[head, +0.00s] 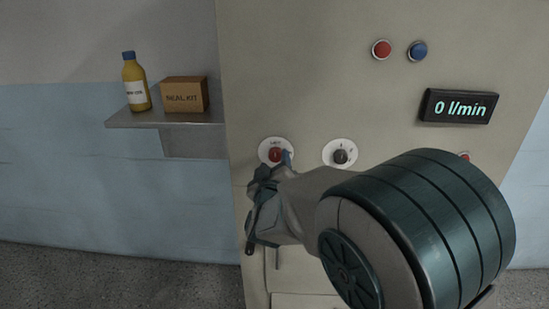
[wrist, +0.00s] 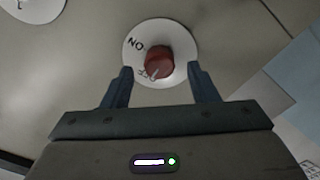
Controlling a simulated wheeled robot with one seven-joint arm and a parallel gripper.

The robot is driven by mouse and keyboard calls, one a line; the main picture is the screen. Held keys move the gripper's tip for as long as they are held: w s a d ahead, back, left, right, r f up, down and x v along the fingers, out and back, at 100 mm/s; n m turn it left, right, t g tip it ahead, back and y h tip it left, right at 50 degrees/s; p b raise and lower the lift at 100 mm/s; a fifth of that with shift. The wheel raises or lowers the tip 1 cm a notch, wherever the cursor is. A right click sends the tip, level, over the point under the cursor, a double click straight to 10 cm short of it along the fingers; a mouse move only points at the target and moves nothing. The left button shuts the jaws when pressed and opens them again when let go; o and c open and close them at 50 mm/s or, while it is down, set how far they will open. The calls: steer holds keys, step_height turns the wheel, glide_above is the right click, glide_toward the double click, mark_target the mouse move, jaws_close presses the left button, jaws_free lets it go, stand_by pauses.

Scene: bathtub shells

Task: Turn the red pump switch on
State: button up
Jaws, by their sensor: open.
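The red pump switch (head: 275,154) is a round red knob on a white dial plate on the beige cabinet front. In the wrist view the red knob (wrist: 159,62) stands between and just beyond my fingertips, on a white plate (wrist: 182,38) marked "NO" and what looks like "OFF", seen turned around. A pale mark on the knob lies by the "OFF" lettering. My gripper (wrist: 160,72) is open, with one blue finger on each side of the knob; contact cannot be told. In the head view my gripper (head: 287,160) is partly hidden by my wrist.
A black knob (head: 341,156) on a white plate is right of the red one. Red (head: 381,49) and blue (head: 418,50) buttons and a display reading "0 l/min" (head: 459,106) are higher up. A shelf (head: 180,118) at left holds a yellow bottle (head: 136,82) and a box (head: 184,95).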

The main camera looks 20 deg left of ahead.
steer(key=shift+x, duration=0.8)
steer(key=shift+c, duration=0.3)
steer(key=c, duration=0.9)
